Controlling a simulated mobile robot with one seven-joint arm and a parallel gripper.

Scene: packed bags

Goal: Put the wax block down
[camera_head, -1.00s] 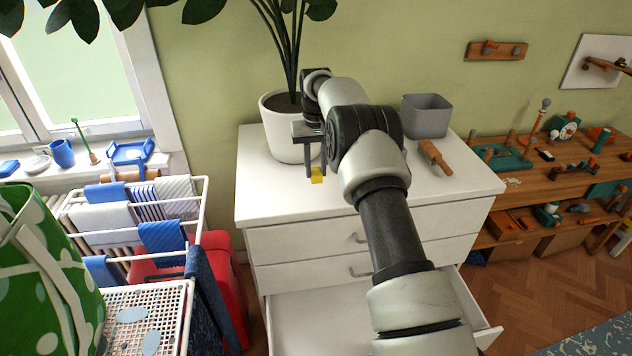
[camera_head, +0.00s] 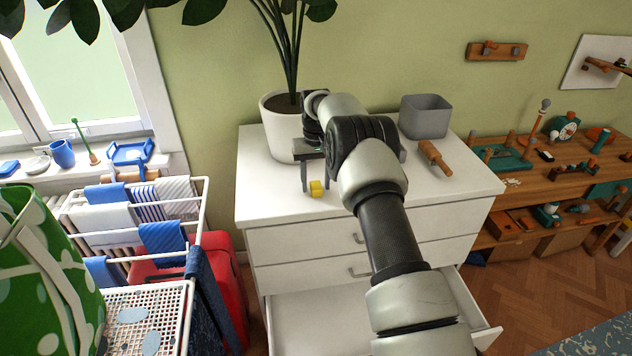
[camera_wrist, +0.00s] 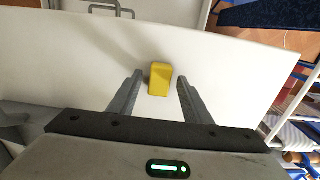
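The yellow wax block (camera_head: 316,188) rests on the white top of the dresser (camera_head: 270,200), near its front left part. In the wrist view the wax block (camera_wrist: 160,79) stands between the two fingertips, with a gap on each side. My gripper (camera_wrist: 157,88) is open and apart from the block. In the head view my gripper (camera_head: 313,178) is low over the dresser top, with its fingers pointing down around the block; the far finger is partly hidden.
A white plant pot (camera_head: 279,135) stands close behind my gripper. A grey bin (camera_head: 425,117) and a brown-handled tool (camera_head: 435,157) lie to the right on the dresser. A lower drawer (camera_head: 315,325) is pulled open. A drying rack (camera_head: 190,225) stands left.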

